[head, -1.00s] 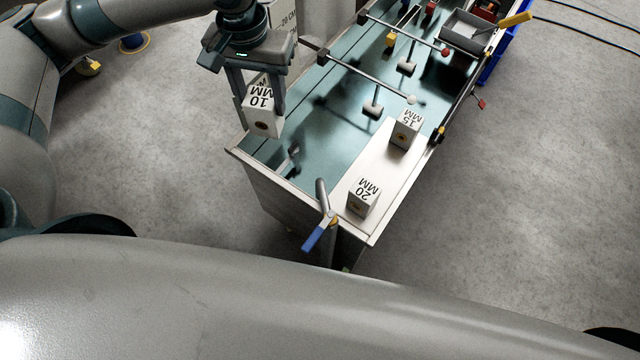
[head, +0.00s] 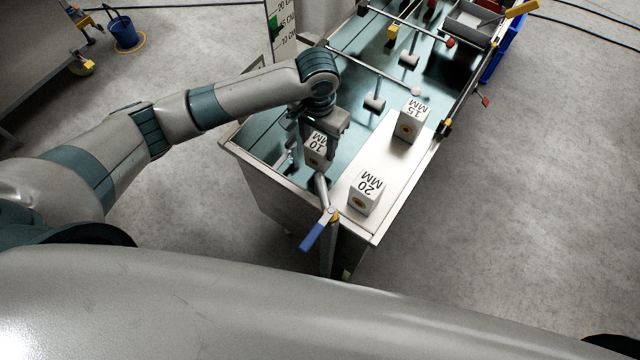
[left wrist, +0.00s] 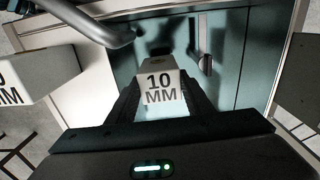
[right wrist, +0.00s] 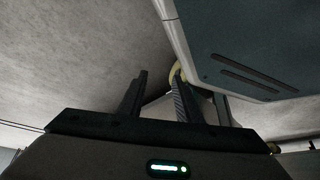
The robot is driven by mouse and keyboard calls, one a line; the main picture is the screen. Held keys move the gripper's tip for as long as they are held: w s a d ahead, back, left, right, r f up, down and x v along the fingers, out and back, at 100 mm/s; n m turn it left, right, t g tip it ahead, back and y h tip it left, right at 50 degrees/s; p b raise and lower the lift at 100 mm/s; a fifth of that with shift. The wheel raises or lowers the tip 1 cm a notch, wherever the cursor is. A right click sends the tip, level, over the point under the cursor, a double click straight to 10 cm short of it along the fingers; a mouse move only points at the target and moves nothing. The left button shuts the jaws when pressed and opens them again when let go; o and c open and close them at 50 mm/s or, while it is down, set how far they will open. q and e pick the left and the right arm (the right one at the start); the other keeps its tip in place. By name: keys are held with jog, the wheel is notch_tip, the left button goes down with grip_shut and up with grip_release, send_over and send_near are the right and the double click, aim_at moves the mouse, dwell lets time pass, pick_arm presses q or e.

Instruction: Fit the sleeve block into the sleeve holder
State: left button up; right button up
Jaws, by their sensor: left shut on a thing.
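The white sleeve block marked 10 MM (head: 316,152) is gripped by my left gripper (head: 320,145), which is shut on it above the near left part of the teal table. In the left wrist view the block (left wrist: 161,92) sits between the fingers with its label facing the camera. A dark shape lies just beyond it there; I cannot tell if that is the sleeve holder. A bent grey pipe with a blue lever (head: 318,230) stands at the near table edge, close to the block. My right gripper (right wrist: 178,95) is open and empty in the right wrist view.
A 20 MM block (head: 366,193) and a 15 MM block (head: 411,120) stand on a white board (head: 385,165) to the right. Rods with coloured ends (head: 370,70) cross the table farther back. A grey tray (head: 470,20) is at the far right.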

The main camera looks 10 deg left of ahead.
aim_at(320, 165)
pick_arm(q)
jog(key=shift+d+f, duration=0.2)
jog(key=shift+f, duration=0.4)
pick_arm(e)
jog(key=shift+w+a+r, duration=0.1)
jog(key=shift+w+a, duration=0.05)
jog(key=shift+w, duration=0.2)
